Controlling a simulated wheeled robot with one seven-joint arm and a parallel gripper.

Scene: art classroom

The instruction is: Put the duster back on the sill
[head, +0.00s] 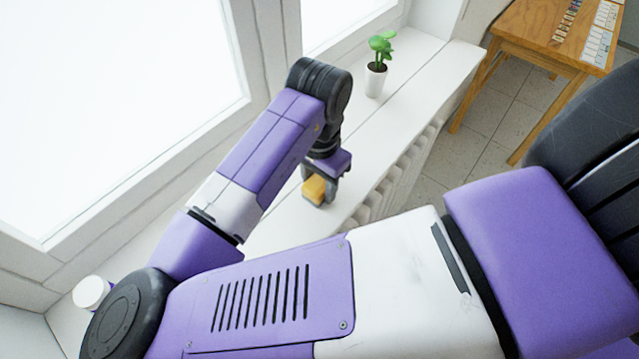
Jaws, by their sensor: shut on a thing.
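The duster (314,190) is a small yellow-orange block, held between the fingers of my gripper (318,193). My gripper points down over the white window sill (410,75) and is shut on the duster. The duster is at or just above the sill surface; I cannot tell whether it touches. The gripper's fingers hide part of the duster, and my arm hides much of the sill on the left.
A small potted plant (376,75) stands on the sill beyond my gripper. A white round object (92,292) sits at the lower left end. A radiator (395,190) is below the sill edge. A wooden table (540,30) stands at the top right.

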